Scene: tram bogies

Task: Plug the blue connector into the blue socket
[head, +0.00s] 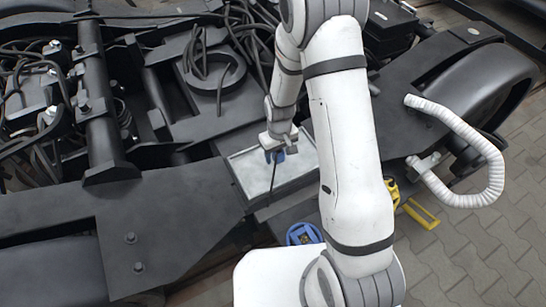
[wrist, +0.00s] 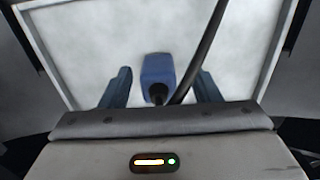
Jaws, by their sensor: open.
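The blue connector (wrist: 158,70) lies in a light grey tray, with a black cable running from its end. In the wrist view it sits between the two fingers of my gripper (wrist: 164,73), with a gap on each side. In the head view my gripper (head: 275,152) is low over the tray, and the fingers and blue connector blend together there. The blue socket (head: 303,234) is a round blue ring at the front, right of and nearer than the tray, partly covered by my arm.
The tray (wrist: 276,52) has a raised rim. A yellow fitting (head: 391,190) shows right of my arm, with a yellow bracket (head: 421,213) beside it. A white corrugated hose (head: 470,199) curves at the right. Dark bogie frames (head: 160,215) and cables surround the tray. Paved floor is open at lower right.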

